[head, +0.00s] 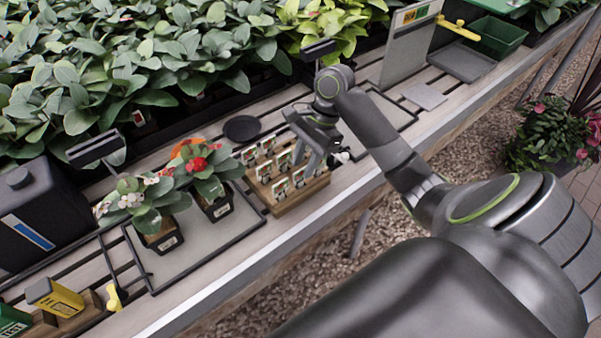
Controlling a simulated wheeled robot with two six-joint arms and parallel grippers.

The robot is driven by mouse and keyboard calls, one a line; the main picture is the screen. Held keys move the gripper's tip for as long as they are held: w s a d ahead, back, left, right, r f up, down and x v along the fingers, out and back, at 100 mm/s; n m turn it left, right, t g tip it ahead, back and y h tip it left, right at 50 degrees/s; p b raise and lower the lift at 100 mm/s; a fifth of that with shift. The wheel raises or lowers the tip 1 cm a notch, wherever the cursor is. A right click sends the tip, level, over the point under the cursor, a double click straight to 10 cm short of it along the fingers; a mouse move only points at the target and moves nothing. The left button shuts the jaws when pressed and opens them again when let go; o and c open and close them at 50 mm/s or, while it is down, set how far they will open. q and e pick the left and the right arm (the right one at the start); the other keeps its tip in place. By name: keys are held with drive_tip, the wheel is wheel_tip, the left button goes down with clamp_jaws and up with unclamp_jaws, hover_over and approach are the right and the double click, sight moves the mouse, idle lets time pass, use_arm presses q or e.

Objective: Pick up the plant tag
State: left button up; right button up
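Several white plant tags (281,161) with small green and red pictures stand upright in rows in a wooden rack (287,204) on the bench. My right gripper (307,164) points down over the right end of the rack, close to the tags there. Its two fingers show with a gap between them, so it looks open. The fingertips partly cover the tags behind them, and I cannot tell whether they touch one. My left gripper is not in view.
Two potted plants (222,206) stand on a grey tray (229,244) left of the rack. Dense leafy plants (150,60) fill the back. A black round dish (241,128) lies behind the rack. A black container (38,217) and yellow box (55,297) stand at left.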

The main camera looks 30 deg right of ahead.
drive_tip(key=shift+x, duration=0.8)
drive_tip(key=shift+c, duration=0.3)
clamp_jaws()
drive_tip(key=shift+r, duration=0.2)
wheel_tip(320, 180, up, 10)
drive_tip(key=p, duration=0.9)
drive_tip(key=shift+p, duration=0.35)
